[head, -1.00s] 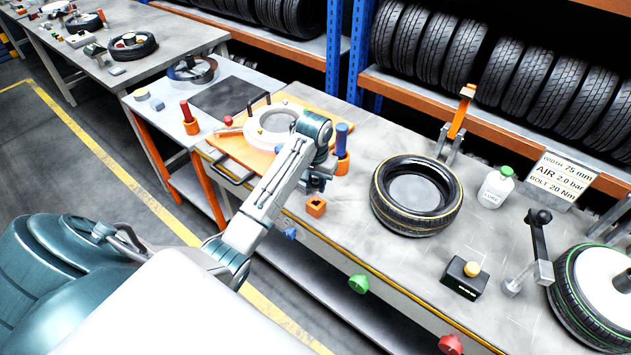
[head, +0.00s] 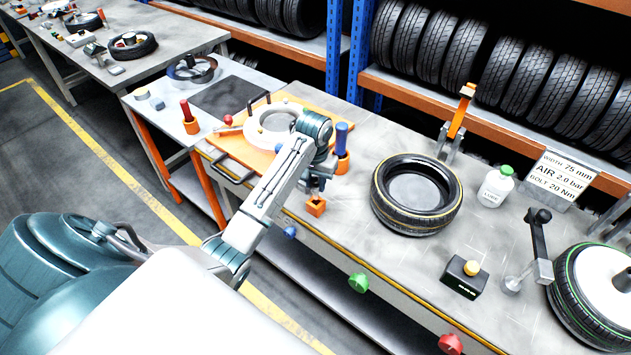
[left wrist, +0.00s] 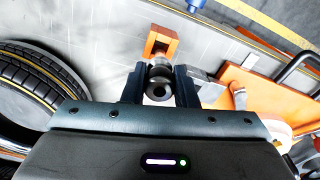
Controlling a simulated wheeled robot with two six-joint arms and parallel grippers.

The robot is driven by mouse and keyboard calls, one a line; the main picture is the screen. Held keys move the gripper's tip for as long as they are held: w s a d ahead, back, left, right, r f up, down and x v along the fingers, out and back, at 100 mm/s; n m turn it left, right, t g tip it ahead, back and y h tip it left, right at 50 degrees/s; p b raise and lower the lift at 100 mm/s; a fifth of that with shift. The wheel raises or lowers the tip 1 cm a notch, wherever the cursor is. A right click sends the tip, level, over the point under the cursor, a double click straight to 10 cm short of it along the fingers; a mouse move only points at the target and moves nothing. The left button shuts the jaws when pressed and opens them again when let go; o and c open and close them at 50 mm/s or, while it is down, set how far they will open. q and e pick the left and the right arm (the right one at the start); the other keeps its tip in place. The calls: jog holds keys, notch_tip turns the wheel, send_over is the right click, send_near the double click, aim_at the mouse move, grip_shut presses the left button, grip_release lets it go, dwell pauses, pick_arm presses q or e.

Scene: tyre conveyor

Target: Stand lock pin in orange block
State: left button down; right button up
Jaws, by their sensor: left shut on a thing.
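The small orange block (head: 315,208) stands near the front edge of the grey bench, just below my left gripper (head: 317,188) in the head view. In the left wrist view the orange block (left wrist: 161,36) shows beyond the fingertips, with an opening in its top. My left gripper (left wrist: 160,88) is shut on a dark, round-ended piece, which looks like the lock pin (left wrist: 157,88). The pin's far end lies close to the block's opening; I cannot tell whether it has entered. In the head view the pin is not clear behind the gripper. My right gripper is not in view.
An orange board (head: 233,148) with a white ring (head: 262,126) lies left of the arm. A blue-handled tool stands in an orange holder (head: 342,164) just behind the gripper. A tyre (head: 378,200) lies to the right, with bare bench between it and the block.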

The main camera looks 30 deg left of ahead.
pick_arm(q)
jog(key=shift+f+b, duration=0.4)
jog(key=shift+f, duration=1)
jog(key=shift+f+b, duration=0.35)
jog(key=shift+f, duration=1.05)
jog(key=c, duration=1.1)
grip_release()
